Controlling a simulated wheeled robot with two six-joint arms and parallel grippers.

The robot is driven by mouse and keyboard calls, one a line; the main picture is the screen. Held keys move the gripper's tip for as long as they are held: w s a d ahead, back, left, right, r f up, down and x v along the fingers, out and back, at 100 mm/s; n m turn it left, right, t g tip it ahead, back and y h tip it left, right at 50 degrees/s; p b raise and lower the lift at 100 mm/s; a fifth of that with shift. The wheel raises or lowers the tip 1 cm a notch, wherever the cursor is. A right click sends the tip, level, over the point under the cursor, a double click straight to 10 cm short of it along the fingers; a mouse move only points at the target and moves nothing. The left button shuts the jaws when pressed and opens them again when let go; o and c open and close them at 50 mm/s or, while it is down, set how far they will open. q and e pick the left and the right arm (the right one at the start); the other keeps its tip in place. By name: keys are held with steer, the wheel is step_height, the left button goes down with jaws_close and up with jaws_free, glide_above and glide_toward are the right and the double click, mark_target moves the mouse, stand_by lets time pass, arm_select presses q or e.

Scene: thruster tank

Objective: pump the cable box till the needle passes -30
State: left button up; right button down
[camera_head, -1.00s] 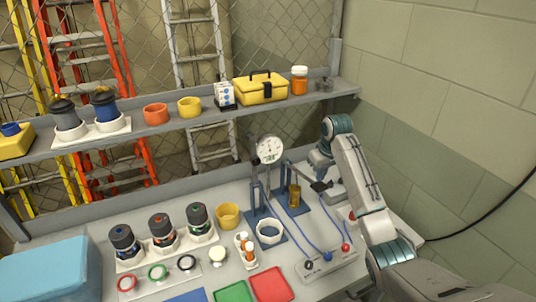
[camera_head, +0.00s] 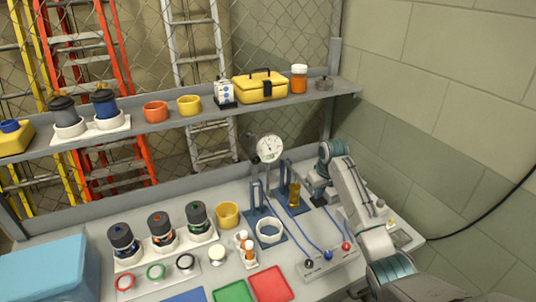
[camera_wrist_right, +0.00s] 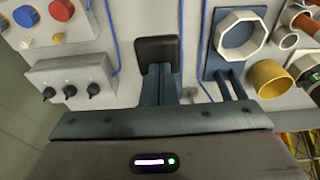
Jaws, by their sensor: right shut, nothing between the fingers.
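A round white dial gauge (camera_head: 270,148) stands on a post at the back of the bench. Its needle is too small to read. My right gripper (camera_head: 318,201) is low over the bench, right of a gold cylinder (camera_head: 294,195) on a blue stand. In the right wrist view its fingers (camera_wrist_right: 158,55) are shut and empty. A grey box (camera_head: 328,262) with black, blue and red knobs and blue cables stands in front of it. Another grey box (camera_wrist_right: 72,84) with several black knobs is left in the wrist view. I cannot tell which one is the cable box. My left gripper is out of view.
A white ring (camera_head: 270,231) on a blue stand and a yellow cup (camera_head: 228,214) are left of the gripper. Red (camera_head: 270,284) and green (camera_head: 233,292) trays lie in front. A shelf (camera_head: 230,105) crosses above the bench; a block wall (camera_head: 460,120) stands right.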

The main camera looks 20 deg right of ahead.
mark_target(317, 202)
steer(key=x, duration=0.2)
steer(key=s+b+x, duration=0.1)
steer(key=x, duration=0.1)
steer(key=shift+w+f, duration=0.15)
steer(key=shift+f, duration=0.35)
steer(key=p+v, duration=0.3)
steer(key=shift+w+r, duration=0.15)
steer(key=shift+w, duration=0.15)
steer(key=shift+r, duration=0.35)
steer(key=w+v, duration=0.2)
steer(key=v, duration=0.7)
steer(key=shift+r, duration=0.25)
steer(key=shift+f, duration=0.1)
